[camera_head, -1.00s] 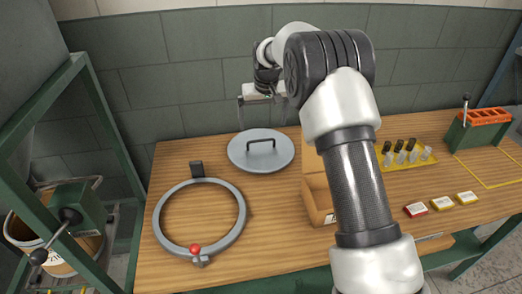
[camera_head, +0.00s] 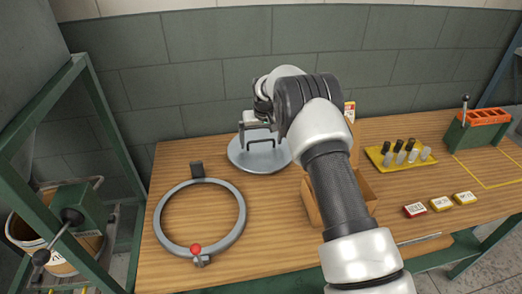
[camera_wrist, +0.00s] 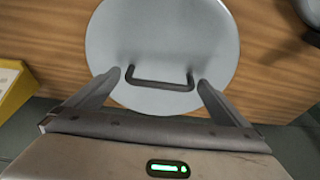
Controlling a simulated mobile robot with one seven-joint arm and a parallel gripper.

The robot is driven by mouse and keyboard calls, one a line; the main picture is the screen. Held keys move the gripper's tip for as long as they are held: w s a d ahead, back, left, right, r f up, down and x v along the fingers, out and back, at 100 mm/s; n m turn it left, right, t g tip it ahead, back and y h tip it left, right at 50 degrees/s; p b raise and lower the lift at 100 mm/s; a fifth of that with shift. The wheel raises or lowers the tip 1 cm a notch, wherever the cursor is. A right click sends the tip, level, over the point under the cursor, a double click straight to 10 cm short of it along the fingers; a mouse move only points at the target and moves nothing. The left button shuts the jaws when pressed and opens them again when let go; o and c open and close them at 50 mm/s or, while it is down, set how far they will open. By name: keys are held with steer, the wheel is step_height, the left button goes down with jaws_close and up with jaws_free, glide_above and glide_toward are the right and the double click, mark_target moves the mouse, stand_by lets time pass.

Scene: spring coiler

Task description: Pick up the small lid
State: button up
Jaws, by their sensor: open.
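The small lid (camera_head: 258,157) is a round grey disc with a dark bar handle, lying on the wooden table near the wall. It also shows in the wrist view (camera_wrist: 160,50), with its handle (camera_wrist: 160,84) towards the gripper. My gripper (camera_head: 259,141) is above the lid in the head view and hides part of it and the handle. In the wrist view the two fingers (camera_wrist: 160,80) are spread open, one near each end of the handle. Nothing is held. I cannot tell the exact height of the fingertips over the handle.
A grey clamp ring (camera_head: 241,222) with a red knob lies left of the lid. An open cardboard box (camera_head: 312,208) stands to the right, partly behind my arm. A yellow tray (camera_head: 381,160) with small cylinders and several small boxes (camera_head: 440,204) lie farther right. A green frame (camera_head: 108,125) stands left.

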steer(key=shift+r, duration=0.1)
steer(key=c, duration=1.6)
